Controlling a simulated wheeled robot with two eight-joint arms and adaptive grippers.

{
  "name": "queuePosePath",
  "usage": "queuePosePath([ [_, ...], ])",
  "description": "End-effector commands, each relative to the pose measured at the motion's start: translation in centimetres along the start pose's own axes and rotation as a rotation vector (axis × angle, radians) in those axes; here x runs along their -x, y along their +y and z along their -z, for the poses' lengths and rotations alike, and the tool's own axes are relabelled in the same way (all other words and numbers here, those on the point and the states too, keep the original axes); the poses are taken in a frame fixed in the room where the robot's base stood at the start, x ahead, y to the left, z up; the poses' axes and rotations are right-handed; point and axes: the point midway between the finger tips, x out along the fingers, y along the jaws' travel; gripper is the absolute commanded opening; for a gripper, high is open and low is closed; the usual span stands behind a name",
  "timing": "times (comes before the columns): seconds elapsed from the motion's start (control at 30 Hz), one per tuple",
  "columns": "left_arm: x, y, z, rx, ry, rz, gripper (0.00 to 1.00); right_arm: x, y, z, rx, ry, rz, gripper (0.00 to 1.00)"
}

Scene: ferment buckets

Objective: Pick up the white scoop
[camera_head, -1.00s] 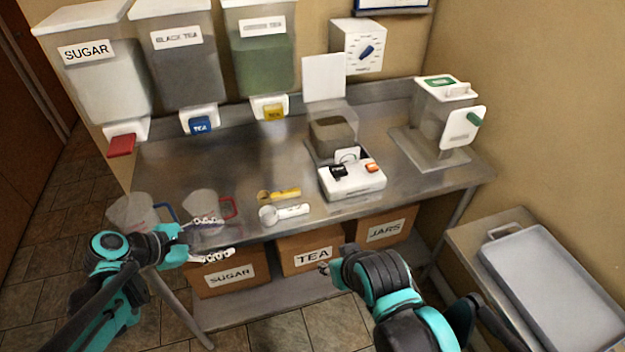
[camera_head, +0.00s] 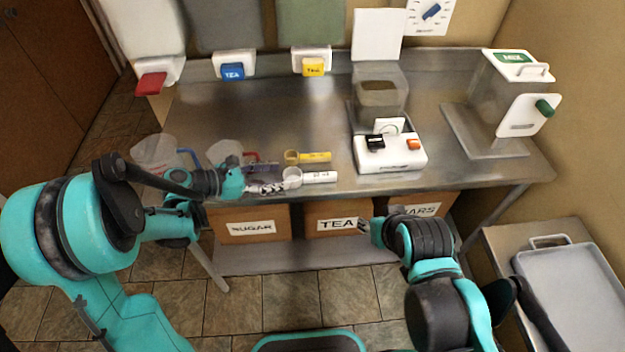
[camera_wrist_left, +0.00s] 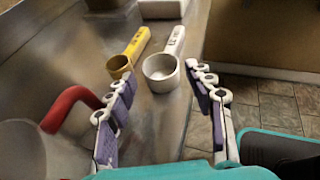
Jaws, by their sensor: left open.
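The white scoop (camera_head: 318,177) lies near the front edge of the metal table, its round cup at the left and its handle to the right. In the left wrist view the white scoop (camera_wrist_left: 163,68) lies ahead of the fingers, its cup nearest. My left gripper (camera_head: 268,187) is open, its fingertips just left of the cup. In the left wrist view the open left gripper (camera_wrist_left: 165,80) has one finger on each side of the line toward the cup, with nothing between them. My right gripper (camera_head: 364,226) hangs in front of the table; its jaws are too small to judge.
A yellow scoop (camera_head: 315,157) lies just behind the white one. A clear pitcher with a red handle (camera_head: 250,157) stands left of the scoops, close to my left gripper. A white scale-like device (camera_head: 390,152) is to the right. Labelled boxes (camera_head: 337,222) sit below.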

Motion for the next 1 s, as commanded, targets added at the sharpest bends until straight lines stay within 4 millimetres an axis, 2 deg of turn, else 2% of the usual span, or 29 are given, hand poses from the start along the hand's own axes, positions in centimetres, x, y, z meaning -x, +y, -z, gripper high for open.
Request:
queuePosePath([
  [0.33,-5.4,-0.1,0.1,-0.003,0.0,0.003,0.53,-1.5,0.0,-1.1,0.0,0.0,0.0,0.4],
  [0.47,-6.1,0.0,0.0,-0.002,0.0,0.0,0.53,-1.7,0.0,-1.2,0.0,0.0,0.0,0.4],
  [0.67,-6.1,0.0,-0.1,-0.001,0.0,0.0,0.53,-1.6,0.0,-1.1,0.0,0.0,0.0,0.4],
  [0.8,-6.1,0.0,-0.1,-0.001,0.0,-0.001,0.2,-1.6,0.0,-1.1,0.0,0.0,0.0,0.4],
  [1.0,-6.1,0.0,-0.1,-0.001,0.0,-0.001,0.2,-1.6,0.0,-1.1,0.0,0.0,0.0,0.4],
])
